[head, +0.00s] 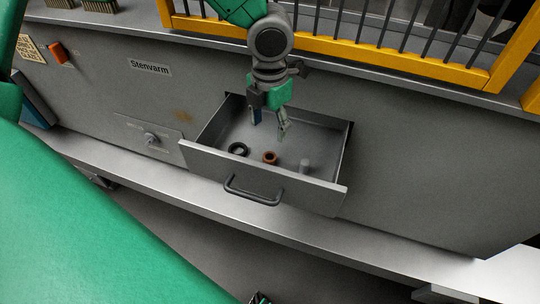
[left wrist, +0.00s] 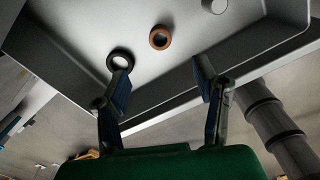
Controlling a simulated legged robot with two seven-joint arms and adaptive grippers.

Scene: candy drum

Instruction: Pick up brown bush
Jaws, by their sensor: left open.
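The brown bush (head: 270,160) is a small ring-shaped part lying on the floor of the open grey drawer (head: 235,172), between a black ring (head: 238,153) and a light grey cylinder (head: 305,165). In the left wrist view the brown bush (left wrist: 160,46) lies beyond the fingertips, roughly midway between them sideways. My left gripper (head: 270,128) points down over the drawer, above the bush and apart from it. In the left wrist view its two fingers (left wrist: 163,80) are spread with nothing between them. My right gripper is not clearly seen.
The drawer's walls and front, with a dark handle (head: 252,190), surround the parts. The black ring (left wrist: 110,61) appears close to one fingertip in the left wrist view. A yellow barred frame (head: 400,62) stands behind. A grey ledge (head: 215,193) runs below the drawer.

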